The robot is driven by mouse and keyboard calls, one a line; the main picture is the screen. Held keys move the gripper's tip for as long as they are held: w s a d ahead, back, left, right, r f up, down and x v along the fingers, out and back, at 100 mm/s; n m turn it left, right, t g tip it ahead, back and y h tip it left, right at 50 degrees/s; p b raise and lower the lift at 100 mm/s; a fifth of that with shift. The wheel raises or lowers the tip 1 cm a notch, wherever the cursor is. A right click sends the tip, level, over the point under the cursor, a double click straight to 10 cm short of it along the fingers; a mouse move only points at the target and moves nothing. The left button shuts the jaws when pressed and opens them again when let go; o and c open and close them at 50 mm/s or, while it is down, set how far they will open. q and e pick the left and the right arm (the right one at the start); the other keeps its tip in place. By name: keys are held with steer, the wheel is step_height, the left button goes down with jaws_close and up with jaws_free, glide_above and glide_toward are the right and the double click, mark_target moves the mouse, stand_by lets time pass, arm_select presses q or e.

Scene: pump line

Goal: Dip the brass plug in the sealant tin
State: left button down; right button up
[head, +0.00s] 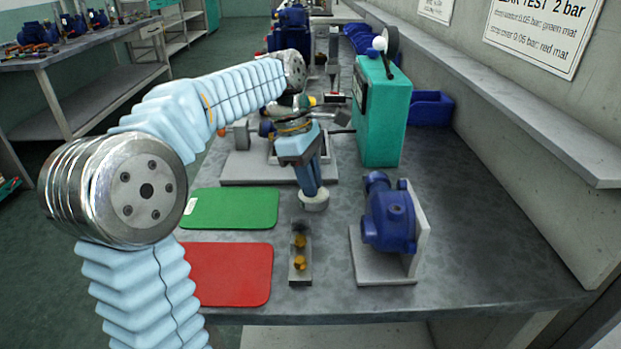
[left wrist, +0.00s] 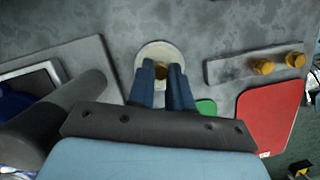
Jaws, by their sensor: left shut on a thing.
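My left gripper (head: 311,190) points down at the sealant tin (head: 314,205), a small pale round tin on the bench. In the left wrist view the fingertips (left wrist: 163,72) are shut on a brass plug (left wrist: 161,70). The plug lies over the round pale opening of the tin (left wrist: 152,48). The head view hides the plug behind the fingers, and I cannot tell whether it touches the sealant. My right gripper is in neither view.
Two more brass plugs (head: 300,262) stand in a grey holder (head: 300,279) nearer the front edge. A green mat (head: 235,208) and a red mat (head: 230,275) lie left. A blue pump (head: 388,215) on a pale bracket stands right, with a teal box (head: 385,115) behind.

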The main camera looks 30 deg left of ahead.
arm_select(q)
step_height(320, 180, up, 5)
steer(key=p, duration=0.5)
steer(key=shift+f, duration=0.15)
steer(key=shift+r+p, duration=0.35)
steer(key=shift+r, duration=0.75)
